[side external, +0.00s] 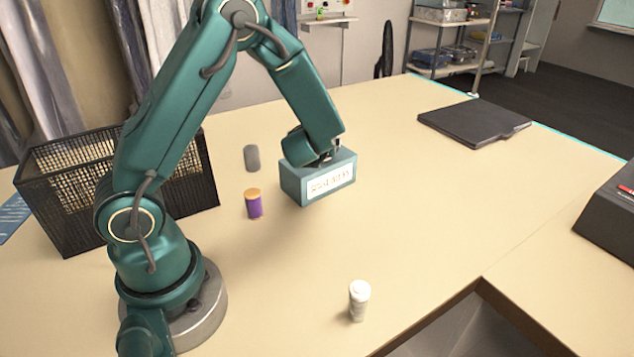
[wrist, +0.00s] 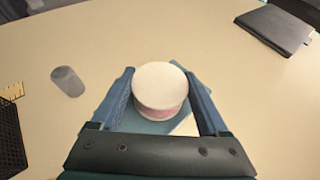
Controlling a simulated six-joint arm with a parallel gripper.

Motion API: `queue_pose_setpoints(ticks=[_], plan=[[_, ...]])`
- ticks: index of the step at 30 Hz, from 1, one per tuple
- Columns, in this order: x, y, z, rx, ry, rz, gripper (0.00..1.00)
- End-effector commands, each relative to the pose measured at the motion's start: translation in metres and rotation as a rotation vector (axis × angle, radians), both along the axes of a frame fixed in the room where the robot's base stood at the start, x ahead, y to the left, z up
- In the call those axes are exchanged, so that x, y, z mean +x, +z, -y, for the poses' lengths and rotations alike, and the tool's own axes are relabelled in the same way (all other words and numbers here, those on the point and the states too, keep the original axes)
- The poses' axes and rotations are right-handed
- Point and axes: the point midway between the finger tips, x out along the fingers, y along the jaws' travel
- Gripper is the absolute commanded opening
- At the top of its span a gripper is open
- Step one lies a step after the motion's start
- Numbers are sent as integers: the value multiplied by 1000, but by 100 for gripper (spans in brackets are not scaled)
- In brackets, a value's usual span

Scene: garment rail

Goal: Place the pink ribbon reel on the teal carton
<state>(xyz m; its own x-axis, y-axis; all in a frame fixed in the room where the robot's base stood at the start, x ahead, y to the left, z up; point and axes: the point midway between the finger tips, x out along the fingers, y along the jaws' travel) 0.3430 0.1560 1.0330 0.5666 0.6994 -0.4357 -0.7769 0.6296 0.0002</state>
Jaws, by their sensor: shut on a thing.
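The pink ribbon reel (wrist: 160,92) has a white round top and a pink band and sits upright between the two fingers of my gripper (wrist: 158,74) in the wrist view. My gripper is shut on it. The teal carton (side external: 291,186), a box with a white label on its front, stands on the table in the side view. My gripper (side external: 325,156) is right over the carton there. Part of the carton (wrist: 150,126) shows beneath the reel in the wrist view. The reel is mostly hidden in the side view, and I cannot tell whether it touches the carton.
A purple spool (side external: 254,205) and a grey cylinder (side external: 251,158) stand left of the carton. A black mesh basket (side external: 70,205) is farther left. A white bottle (side external: 359,300) stands near the front. A black folder (side external: 475,123) lies at back right.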

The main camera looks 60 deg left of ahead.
Motion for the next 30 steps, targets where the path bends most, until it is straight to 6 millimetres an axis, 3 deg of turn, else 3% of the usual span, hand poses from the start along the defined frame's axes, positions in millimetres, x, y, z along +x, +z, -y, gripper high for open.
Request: queue_pose_setpoints(ticks=[13,14,15,25,30], plan=[[0,-7,0,1,0,-1,22],[0,-7,0,1,0,0,86],[0,-7,0,1,0,1,100],[0,-3,0,-1,0,3,100],[-12,7,17,-1,-5,3,100]])
